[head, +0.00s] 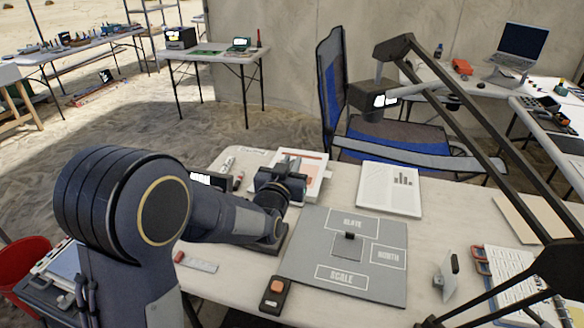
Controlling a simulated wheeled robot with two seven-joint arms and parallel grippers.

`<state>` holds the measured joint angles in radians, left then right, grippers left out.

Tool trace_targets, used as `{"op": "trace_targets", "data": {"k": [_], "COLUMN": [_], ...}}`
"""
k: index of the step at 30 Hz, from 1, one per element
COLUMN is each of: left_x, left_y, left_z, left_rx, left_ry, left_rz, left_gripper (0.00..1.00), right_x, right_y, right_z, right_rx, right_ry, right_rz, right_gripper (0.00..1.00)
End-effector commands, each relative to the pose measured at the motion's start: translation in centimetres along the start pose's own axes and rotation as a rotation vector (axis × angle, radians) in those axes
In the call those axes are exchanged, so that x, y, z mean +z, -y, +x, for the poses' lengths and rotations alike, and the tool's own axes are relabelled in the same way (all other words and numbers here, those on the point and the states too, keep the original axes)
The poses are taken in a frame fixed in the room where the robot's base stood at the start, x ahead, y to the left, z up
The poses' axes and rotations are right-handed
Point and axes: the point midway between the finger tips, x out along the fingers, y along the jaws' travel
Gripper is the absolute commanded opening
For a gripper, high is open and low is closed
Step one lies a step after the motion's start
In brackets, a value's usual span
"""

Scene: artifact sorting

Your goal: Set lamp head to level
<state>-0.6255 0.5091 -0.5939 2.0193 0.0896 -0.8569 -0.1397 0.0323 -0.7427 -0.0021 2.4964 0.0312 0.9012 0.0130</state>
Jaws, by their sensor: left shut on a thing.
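The desk lamp's dark arm (478,127) rises from the lower right and bends at a high elbow. The dark lamp head (371,125) hangs at its end, above the table's far edge and in front of the blue chair. Its exact tilt is hard to tell. My left gripper (282,181) is low over the table, left of the lamp head and apart from it. It is shut on a small dark object, whose shape is mostly hidden by the wrist. My right gripper is out of view.
The table (340,189) holds a grey mat (303,251) with labelled outlines, a white chart sheet (389,184), a box with an orange button (275,295), a notebook (508,277) and a small upright plate (450,277). A blue chair (331,90) stands behind.

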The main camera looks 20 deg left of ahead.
Motion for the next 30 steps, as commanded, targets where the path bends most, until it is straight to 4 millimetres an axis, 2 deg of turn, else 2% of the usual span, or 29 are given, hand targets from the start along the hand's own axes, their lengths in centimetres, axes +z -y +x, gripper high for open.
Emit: {"op": "trace_targets", "data": {"k": [18, 30], "left_x": [-0.4, -0.7], "left_y": [3.4, 4.3], "left_z": [0.0, 0.0], "left_rx": [0.002, 0.003], "left_ry": [0.005, 0.013], "left_rz": [-0.423, -0.557], "left_gripper": [0.00, 0.00], "right_x": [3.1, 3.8], "right_y": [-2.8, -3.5], "right_z": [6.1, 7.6], "right_rx": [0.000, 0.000], "right_ry": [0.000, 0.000], "right_rz": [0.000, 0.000], "right_gripper": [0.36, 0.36]}}
